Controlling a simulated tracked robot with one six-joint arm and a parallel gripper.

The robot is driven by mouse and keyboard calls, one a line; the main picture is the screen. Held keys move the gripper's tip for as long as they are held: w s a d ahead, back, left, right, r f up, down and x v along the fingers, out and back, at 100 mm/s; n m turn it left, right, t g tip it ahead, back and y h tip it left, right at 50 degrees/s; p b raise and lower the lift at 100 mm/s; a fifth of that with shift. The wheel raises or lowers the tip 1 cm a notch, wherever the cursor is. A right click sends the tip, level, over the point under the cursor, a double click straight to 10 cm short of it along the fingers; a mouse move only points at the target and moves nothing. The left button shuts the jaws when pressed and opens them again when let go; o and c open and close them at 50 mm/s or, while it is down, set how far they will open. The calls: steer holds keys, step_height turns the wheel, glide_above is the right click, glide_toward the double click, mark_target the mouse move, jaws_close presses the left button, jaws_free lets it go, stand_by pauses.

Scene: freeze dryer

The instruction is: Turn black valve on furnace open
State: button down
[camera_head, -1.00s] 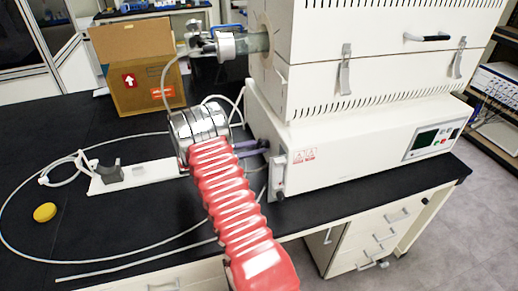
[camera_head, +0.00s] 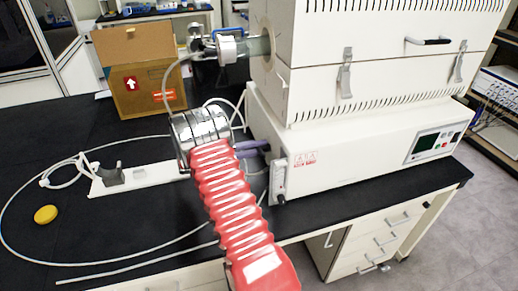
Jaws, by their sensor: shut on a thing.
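The furnace (camera_head: 350,150) is a large white box unit standing on the black bench at the right. My gripper (camera_head: 262,150) extends right from the silver end of my red-sleeved arm. Its purple-grey fingers meet the lower left side of the furnace, beside the front corner. The fingers are shut on the black valve there. The valve itself is hidden by the fingers, so its angle cannot be told.
A metal tube fitting (camera_head: 226,48) with a hose projects from the furnace above my gripper. A cardboard box (camera_head: 145,88) stands behind. A white stand (camera_head: 135,178), a yellow cap (camera_head: 46,214) and a loose white tube (camera_head: 125,262) lie on the bench (camera_head: 60,150) at left.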

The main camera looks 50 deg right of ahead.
steer(key=shift+s+a+f+m, duration=0.1)
steer(key=shift+s+f+m, duration=0.05)
steer(key=shift+m, duration=0.45)
steer(key=c, duration=2)
jaws_free()
steer(key=shift+o, duration=1.4)
steer(key=v, duration=1.3)
steer(key=shift+w+a, duration=0.3)
